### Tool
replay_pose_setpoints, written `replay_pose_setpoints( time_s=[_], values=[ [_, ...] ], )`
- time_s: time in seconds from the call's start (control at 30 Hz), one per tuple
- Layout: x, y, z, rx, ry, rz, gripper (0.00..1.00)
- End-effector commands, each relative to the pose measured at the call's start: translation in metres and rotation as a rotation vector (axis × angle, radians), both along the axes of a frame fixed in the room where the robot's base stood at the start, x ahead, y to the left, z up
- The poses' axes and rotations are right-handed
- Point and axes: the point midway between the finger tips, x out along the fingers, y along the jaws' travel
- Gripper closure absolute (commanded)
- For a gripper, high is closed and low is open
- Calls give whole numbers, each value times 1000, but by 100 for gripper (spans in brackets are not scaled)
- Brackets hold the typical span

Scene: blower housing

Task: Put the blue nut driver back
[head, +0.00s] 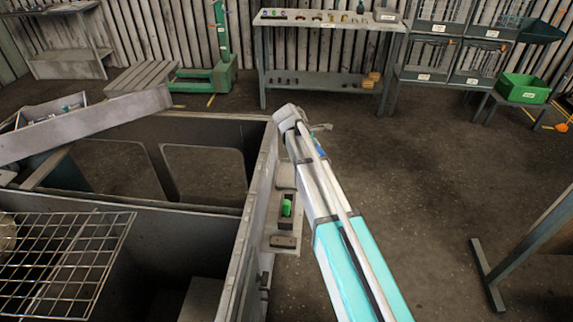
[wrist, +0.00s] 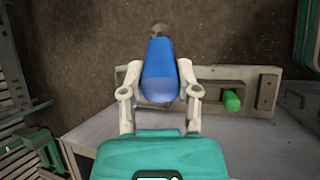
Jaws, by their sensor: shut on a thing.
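The blue nut driver (wrist: 160,72) shows in the wrist view, with its blue handle toward the camera and a dark tip pointing away. My gripper (wrist: 158,90) is shut on its handle, one white finger on each side. The driver appears above or in front of a small grey holder (wrist: 205,92) fixed at the housing's side; I cannot tell whether they touch. A green-handled tool (wrist: 231,101) sits in that holder, and it also shows in the head view (head: 286,207). In the head view my arm hides most of the gripper, and only a bit of blue shows past it.
The large grey housing (head: 258,172) with open compartments stands left of my arm, a wire grid (head: 65,250) over its front. A shelf table (head: 330,22), wire bins and a green crate (head: 522,88) stand along the back wall. The floor to the right is mostly clear.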

Motion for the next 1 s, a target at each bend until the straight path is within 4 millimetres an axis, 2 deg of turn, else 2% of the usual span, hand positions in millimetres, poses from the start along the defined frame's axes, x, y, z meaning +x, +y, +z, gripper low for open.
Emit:
replay_pose_setpoints(
  time_s=[0.1, 0.3, 0.6, 0.73, 1.0],
  values=[
    [0, 15, -20, 125, 52, 15, 100],
    [-3, 45, -43, 332, 145, 43, 100],
    [-9, 87, -58, 523, 239, 69, 100],
    [-10, 94, -58, 548, 252, 72, 100],
    [-11, 95, -58, 550, 253, 72, 100]
  ],
)
